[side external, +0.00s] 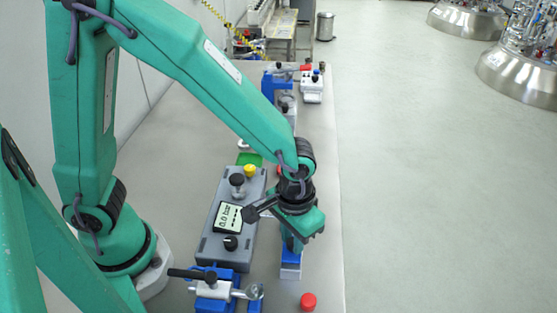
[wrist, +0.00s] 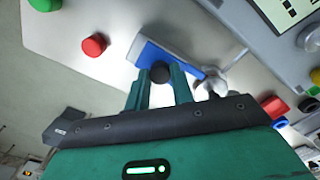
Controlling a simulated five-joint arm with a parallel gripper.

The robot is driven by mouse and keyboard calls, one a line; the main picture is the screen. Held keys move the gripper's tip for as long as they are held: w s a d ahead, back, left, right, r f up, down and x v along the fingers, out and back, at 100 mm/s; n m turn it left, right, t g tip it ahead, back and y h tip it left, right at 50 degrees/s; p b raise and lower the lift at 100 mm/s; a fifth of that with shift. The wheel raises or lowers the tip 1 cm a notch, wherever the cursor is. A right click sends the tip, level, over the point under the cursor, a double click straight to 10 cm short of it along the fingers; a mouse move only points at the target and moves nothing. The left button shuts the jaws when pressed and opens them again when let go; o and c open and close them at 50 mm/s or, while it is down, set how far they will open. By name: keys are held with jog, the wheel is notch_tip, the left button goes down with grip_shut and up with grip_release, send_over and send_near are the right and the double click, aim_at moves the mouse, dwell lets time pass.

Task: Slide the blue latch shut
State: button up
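The blue latch (wrist: 150,56) is a flat blue bar with a black knob (wrist: 160,73), beside a pale grey-white body in the wrist view. In the side view its blue part (side external: 291,256) shows just below my gripper (side external: 291,243), above a white base (side external: 291,272). In the wrist view my gripper's two green fingers (wrist: 160,80) stand on either side of the black knob, which fills the gap between their tips. They look closed on it. The fingers and knob hide part of the bar, so I cannot tell how far the latch is slid.
A grey box with a display (side external: 228,215), knobs and a yellow button stands left of my gripper. A blue-and-metal clamp (side external: 215,288) is at the front left. A red button (side external: 308,302) is near the front edge. Blue and white fixtures stand farther back.

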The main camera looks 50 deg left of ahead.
grip_shut()
jog(key=shift+a, duration=0.1)
jog(key=shift+w+a, duration=1.7)
jog(key=shift+w, duration=0.1)
jog(key=o, duration=0.6)
grip_release()
jog(key=shift+r, duration=0.2)
